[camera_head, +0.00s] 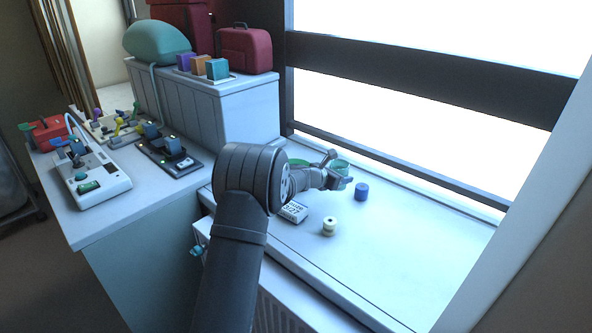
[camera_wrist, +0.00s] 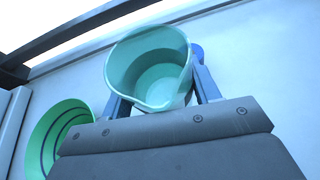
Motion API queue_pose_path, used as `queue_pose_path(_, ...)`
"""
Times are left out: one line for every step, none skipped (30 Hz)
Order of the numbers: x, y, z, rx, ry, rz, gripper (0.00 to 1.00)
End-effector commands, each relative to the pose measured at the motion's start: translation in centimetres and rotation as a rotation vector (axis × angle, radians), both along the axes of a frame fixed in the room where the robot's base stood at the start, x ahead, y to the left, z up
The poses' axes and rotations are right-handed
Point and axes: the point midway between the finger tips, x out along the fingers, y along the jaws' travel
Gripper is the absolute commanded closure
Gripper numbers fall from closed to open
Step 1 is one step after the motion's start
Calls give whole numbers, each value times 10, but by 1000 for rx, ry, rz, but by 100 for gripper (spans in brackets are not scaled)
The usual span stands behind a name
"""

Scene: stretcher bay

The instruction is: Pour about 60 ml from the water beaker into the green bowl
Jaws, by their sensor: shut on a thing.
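The water beaker (camera_head: 341,166) is a teal cup with a pouring lip. My gripper (camera_head: 338,182) is shut on it, with a blue finger on each side of the beaker (camera_wrist: 150,62) in the wrist view. The wrist view looks into its open mouth, and the lip faces the camera; a paler teal surface shows inside, but I cannot tell the water level. In the head view it looks about upright. The green bowl (camera_wrist: 42,138) is left of the beaker, apart from it, with dark rings inside. In the head view the bowl (camera_head: 296,162) is mostly hidden behind my arm.
On the white sill, a blue cylinder (camera_head: 361,191) stands right of the beaker. A cream spool (camera_head: 329,226) and a white printed box (camera_head: 293,212) are nearer. The window frame (camera_head: 400,180) runs behind. The sill's right part is clear. Switch panels (camera_head: 92,172) lie far left.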

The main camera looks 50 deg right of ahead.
Motion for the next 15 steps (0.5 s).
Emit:
queue_pose_path(14,-2,-6,1,1,3,70)
queue_pose_path(21,-2,-9,3,0,2,70)
queue_pose_path(28,-3,-12,4,1,3,70)
queue_pose_path(33,-4,-15,7,0,2,70)
queue_pose_path(38,-4,-16,7,0,3,70)
queue_pose_path(44,-4,-19,10,1,3,70)
queue_pose_path(47,-4,-21,11,0,2,70)
queue_pose_path(50,-5,-21,11,0,2,70)
queue_pose_path(53,-5,-23,12,1,2,70)
queue_pose_path(54,-5,-24,13,1,2,70)
queue_pose_path(56,-5,-24,14,1,2,70)
queue_pose_path(57,-5,-25,15,1,2,70)
queue_pose_path(58,-5,-25,15,1,2,70)
queue_pose_path(58,-5,-25,15,1,2,70)
queue_pose_path(58,-5,-25,15,1,2,70)
